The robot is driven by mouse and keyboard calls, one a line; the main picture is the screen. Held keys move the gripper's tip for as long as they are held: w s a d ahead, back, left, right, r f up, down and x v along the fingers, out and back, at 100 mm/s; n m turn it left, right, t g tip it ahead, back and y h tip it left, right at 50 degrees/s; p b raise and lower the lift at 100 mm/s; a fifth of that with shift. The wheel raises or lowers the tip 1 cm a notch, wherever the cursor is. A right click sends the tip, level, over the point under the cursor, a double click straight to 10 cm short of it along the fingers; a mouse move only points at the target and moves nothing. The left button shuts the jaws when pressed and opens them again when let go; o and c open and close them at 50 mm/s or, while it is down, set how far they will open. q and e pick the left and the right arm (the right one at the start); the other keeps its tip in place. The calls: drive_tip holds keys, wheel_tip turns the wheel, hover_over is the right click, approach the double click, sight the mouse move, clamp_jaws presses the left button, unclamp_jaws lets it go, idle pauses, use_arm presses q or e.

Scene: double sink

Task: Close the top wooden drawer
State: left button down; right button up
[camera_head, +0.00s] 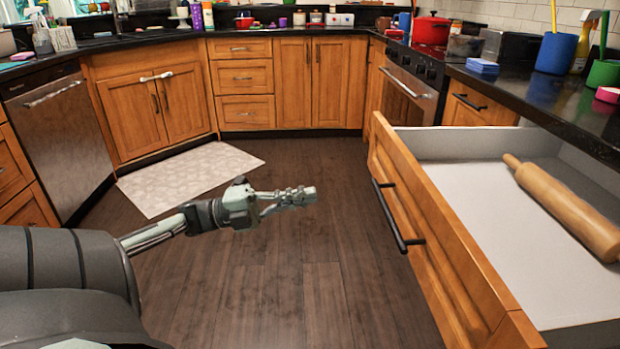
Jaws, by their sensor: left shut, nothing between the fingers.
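The top wooden drawer (436,227) stands pulled out at the right, under the dark counter. Its wooden front faces left and carries a black bar handle (396,222). A wooden rolling pin (567,207) lies inside on the white drawer bottom. My left gripper (308,195) is shut and empty, over the floor to the left of the drawer. It points right toward the drawer front, with a clear gap between its fingertips and the handle. My right gripper is not in view.
The dark wooden floor (290,285) is open between my left arm and the drawer. A pale rug (188,178) lies at the left before the sink cabinet. The oven (408,88) and a closed drawer (474,104) stand beyond the open drawer. The black counter (550,105) holds several items.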

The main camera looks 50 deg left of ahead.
sight(372, 182)
use_arm(q)
drive_tip(key=x, duration=0.9)
drive_tip(key=shift+w+d+r, duration=0.15)
drive_tip(key=shift+w, duration=0.1)
drive_tip(key=shift+w+d, duration=0.35)
drive_tip(key=shift+w, duration=0.05)
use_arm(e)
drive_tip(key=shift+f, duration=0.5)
